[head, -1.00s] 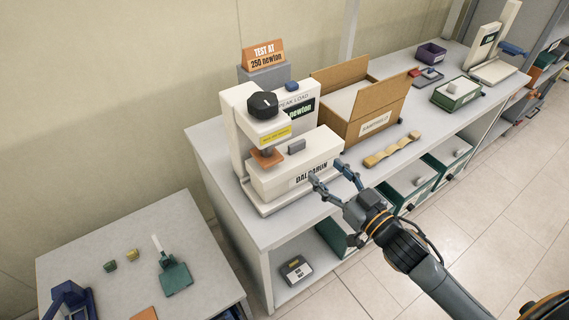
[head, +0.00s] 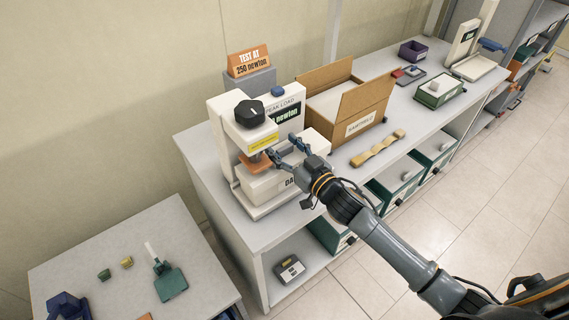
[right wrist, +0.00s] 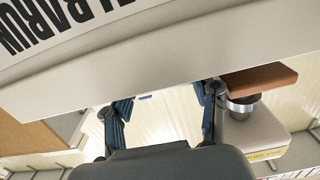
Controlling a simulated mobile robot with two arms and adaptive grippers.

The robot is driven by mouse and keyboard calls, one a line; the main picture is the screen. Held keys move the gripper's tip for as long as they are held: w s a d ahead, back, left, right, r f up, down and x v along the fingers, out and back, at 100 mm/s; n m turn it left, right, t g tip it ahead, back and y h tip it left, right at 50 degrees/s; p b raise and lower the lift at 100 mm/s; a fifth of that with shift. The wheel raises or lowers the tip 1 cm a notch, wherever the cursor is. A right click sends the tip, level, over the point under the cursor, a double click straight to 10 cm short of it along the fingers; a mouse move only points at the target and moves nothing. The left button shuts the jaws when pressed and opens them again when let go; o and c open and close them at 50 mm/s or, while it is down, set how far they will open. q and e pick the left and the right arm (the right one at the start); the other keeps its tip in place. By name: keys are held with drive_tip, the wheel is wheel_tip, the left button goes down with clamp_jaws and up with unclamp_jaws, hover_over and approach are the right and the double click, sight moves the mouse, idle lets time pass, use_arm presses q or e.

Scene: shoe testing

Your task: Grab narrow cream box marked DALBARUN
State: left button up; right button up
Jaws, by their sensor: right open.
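The narrow cream box (head: 262,186) lies on the base of the cream press machine (head: 222,135), in the head view. Its marking is mostly covered by my right arm; only the first letters show. In the right wrist view the box (right wrist: 165,62) fills the top, with most of DALBARUN readable at a slant. My right gripper (head: 282,146) is open over the top of the box, fingers spread, one close to the orange press plate (head: 257,163). The grey handle on the box top is hidden behind the gripper. My left gripper is out of view.
A cardboard box (head: 366,108) with raised flaps stands right of the machine. A tan wavy piece (head: 378,148) lies near the bench's front edge. An orange sign reading TEST AT 250 newton (head: 249,61) stands behind. A lower table (head: 125,245) is at left.

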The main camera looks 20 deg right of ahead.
clamp_jaws()
drive_tip(key=shift+r, duration=0.1)
idle(0.3)
